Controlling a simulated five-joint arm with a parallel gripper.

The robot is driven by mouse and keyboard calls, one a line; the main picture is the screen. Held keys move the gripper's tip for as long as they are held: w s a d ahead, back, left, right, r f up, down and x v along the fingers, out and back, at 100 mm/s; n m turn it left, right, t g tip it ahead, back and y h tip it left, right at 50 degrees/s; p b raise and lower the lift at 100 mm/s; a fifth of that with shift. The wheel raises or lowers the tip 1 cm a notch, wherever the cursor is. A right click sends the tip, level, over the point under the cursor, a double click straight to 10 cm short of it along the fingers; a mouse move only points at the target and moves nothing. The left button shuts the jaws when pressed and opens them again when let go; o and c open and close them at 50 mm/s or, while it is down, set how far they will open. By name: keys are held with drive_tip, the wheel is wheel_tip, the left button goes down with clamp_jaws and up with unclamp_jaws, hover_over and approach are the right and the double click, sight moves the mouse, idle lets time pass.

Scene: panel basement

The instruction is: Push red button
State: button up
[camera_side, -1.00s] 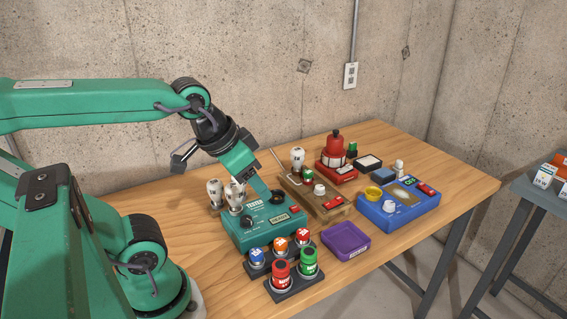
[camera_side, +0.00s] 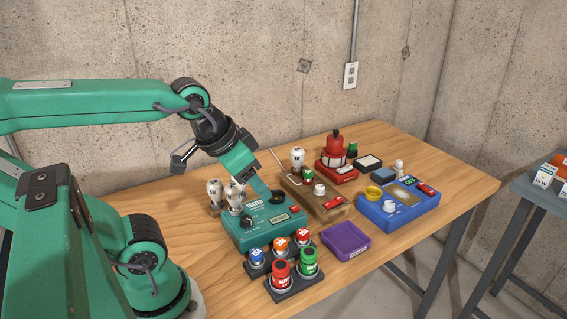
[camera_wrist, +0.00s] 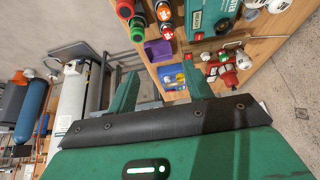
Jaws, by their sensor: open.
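Several red parts are in view; I cannot tell which one the task means. In the side view, a small red button (camera_side: 295,209) is on the green tester box (camera_side: 247,240), a red part (camera_side: 333,202) is on the brown box, and another red part (camera_side: 426,189) is on the blue box. A red domed unit (camera_side: 335,146) stands at the back. My gripper (camera_side: 264,189) is above the tester box, angled down to the right. In the wrist view its two green fingers (camera_wrist: 161,88) are apart, with nothing held between them.
A rack with red (camera_side: 281,274) and green canisters and coloured caps stands in front of the tester. A purple tray (camera_side: 345,241) is to its right. White bulbs (camera_side: 215,189) stand behind the tester. The table (camera_side: 450,170) is bare at its right end.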

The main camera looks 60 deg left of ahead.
clamp_jaws()
idle(1.7)
